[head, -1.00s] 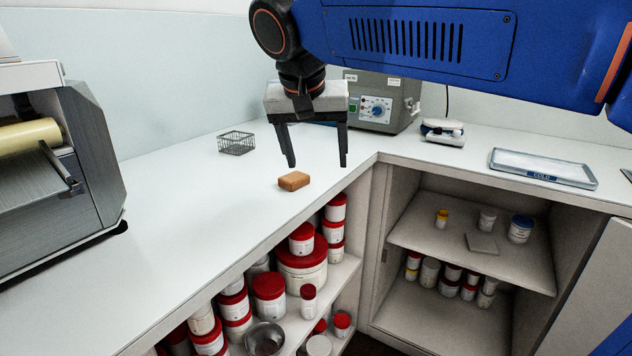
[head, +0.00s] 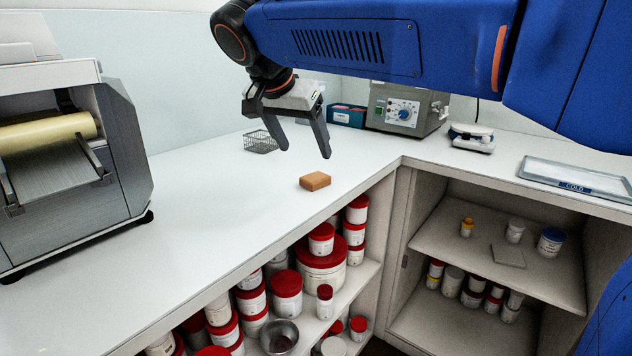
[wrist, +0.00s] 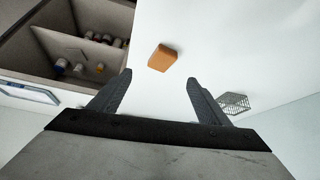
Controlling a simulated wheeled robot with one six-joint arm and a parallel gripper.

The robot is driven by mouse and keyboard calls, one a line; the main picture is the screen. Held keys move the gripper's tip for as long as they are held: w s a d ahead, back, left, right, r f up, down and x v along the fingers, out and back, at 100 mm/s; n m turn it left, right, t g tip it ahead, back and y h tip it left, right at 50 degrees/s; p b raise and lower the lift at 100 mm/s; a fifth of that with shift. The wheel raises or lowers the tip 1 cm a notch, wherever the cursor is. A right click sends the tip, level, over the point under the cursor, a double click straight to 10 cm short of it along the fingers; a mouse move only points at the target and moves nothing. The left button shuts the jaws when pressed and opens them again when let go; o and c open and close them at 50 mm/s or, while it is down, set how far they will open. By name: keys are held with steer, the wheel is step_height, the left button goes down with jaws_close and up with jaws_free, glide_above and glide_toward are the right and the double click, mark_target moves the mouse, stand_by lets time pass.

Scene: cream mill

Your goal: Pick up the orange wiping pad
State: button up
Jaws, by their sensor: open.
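The orange wiping pad (head: 315,181) lies flat on the white counter (head: 215,215), close to its front edge above the open shelf. My gripper (head: 306,154) is open and empty, tilted, in the air above the counter and behind the pad in the head view. In the wrist view the pad (wrist: 162,57) shows beyond the fingertips, roughly between the lines of the two fingers of my gripper (wrist: 158,82). Nothing hides the pad in either view.
A wire basket (head: 261,142), a teal box (head: 346,115) and a grey device with a dial (head: 405,108) stand along the back. A roller machine (head: 70,160) is at left. Red-lidded tubs (head: 323,262) fill the shelf below. A tray marked COLD (head: 575,181) lies at right.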

mark_target(316, 176)
steer(key=x, duration=1)
steer(key=shift+w+a+f, duration=0.1)
steer(key=shift+w+f, duration=0.05)
steer(key=shift+f, duration=0.25)
steer(key=c, duration=1.3)
